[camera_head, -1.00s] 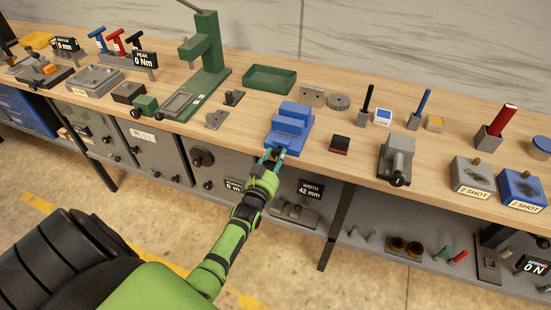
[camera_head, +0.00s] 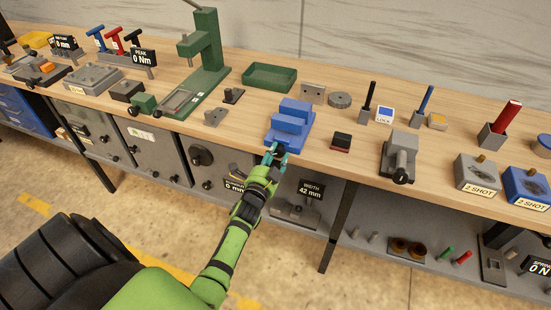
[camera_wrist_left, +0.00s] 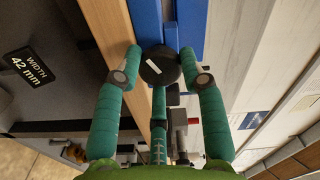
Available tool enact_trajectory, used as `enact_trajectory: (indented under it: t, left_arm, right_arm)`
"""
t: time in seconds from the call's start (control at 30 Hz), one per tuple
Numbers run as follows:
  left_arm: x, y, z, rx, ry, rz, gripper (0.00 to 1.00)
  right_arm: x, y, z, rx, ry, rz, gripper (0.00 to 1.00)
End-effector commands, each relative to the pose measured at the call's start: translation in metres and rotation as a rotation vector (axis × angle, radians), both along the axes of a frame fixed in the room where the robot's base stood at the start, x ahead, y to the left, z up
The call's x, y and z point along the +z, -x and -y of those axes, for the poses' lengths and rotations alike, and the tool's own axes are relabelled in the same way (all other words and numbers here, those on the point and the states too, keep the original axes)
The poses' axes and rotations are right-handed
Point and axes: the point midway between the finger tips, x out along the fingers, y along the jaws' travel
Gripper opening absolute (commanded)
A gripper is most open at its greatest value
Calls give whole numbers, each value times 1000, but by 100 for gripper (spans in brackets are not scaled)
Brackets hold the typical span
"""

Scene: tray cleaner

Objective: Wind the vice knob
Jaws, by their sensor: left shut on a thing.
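The blue vice (camera_head: 290,124) stands at the front edge of the wooden bench, and its blue body also shows at the top of the left wrist view (camera_wrist_left: 190,25). Its round black knob (camera_wrist_left: 160,68) with a white mark faces me. My left gripper (camera_head: 276,158) is in front of the vice, over the bench edge. In the left wrist view its teal fingers (camera_wrist_left: 160,75) are shut around the knob, one on each side. My right gripper is not in view.
A green press (camera_head: 205,60) and a green tray (camera_head: 269,77) are behind, to the left.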

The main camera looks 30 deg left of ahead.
Motion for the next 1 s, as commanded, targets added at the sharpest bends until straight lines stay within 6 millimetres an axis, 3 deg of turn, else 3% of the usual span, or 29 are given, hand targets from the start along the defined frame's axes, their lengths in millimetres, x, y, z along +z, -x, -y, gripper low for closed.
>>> enact_trajectory:
  t: [0.6,1.0]
  left_arm:
    - [0,-1,1,-2,-568,-128,8]
    - [0,-1,2,-3,-824,-191,8]
  right_arm:
    - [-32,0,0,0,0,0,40]
    - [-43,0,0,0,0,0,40]
